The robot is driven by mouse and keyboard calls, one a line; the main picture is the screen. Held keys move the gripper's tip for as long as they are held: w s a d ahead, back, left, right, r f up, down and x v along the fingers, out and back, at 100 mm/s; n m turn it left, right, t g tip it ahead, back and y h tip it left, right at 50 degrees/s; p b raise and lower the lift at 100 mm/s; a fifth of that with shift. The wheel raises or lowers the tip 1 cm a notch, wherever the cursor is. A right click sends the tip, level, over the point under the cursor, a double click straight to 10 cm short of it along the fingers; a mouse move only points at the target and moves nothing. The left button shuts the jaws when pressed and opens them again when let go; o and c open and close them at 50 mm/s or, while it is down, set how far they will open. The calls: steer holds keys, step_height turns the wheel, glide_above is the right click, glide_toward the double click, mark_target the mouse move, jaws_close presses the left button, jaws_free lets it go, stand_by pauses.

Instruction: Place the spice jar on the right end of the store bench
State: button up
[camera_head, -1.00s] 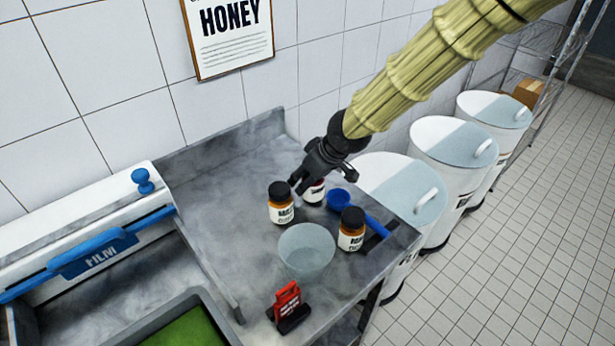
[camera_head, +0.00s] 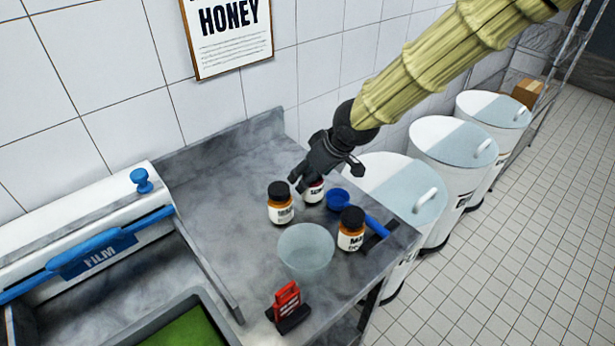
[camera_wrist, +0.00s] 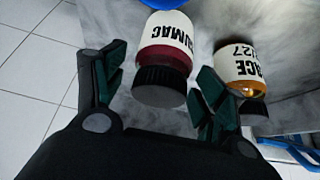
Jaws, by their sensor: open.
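Several spice jars stand on the steel bench (camera_head: 222,208). The sumac jar (camera_wrist: 166,48), with a white label, red contents and a dark lid, appears between my fingers in the wrist view; my gripper hides part of it in the head view (camera_head: 315,192). The mace jar (camera_wrist: 240,68), with amber contents, is right of it in the wrist view. Two amber jars with dark lids show in the head view, one left (camera_head: 280,208) and one right (camera_head: 351,232). My gripper (camera_head: 326,177) is open and empty, just above the sumac jar.
A translucent bowl (camera_head: 306,250), a blue scoop (camera_head: 339,200) and a red sign (camera_head: 287,300) share the bench. A film dispenser (camera_head: 95,255) is at left. White bins (camera_head: 440,155) line the wall at right. The bench's back left is clear.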

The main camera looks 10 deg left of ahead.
steer(key=v, duration=0.9)
steer(key=shift+r, duration=0.1)
